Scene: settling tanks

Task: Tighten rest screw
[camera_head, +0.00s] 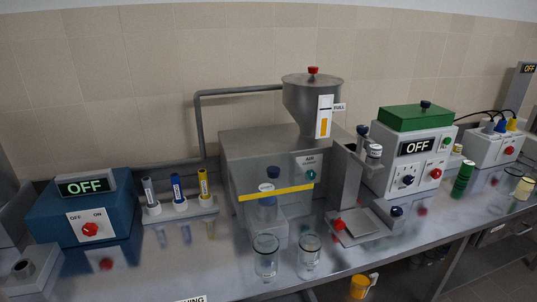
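A small grey rest plate (361,222) sits low at the front of the grey machine with the hopper, close to the bench's front edge. A red knob (339,224) is at its left side and a dark blue knob (397,211) is at its right side. No label shows which of these is the rest screw, and I cannot tell how tight either is. Neither of my grippers is in view, and nothing touches the knobs.
Two clear glass beakers (309,257) stand left of the rest plate. A clear guard with a yellow strip (277,193) is behind them. A blue box (84,215) reading OFF, a bottle rack (181,212) and a green-topped box (416,117) reading OFF line the bench. A yellow cup (359,287) is below the edge.

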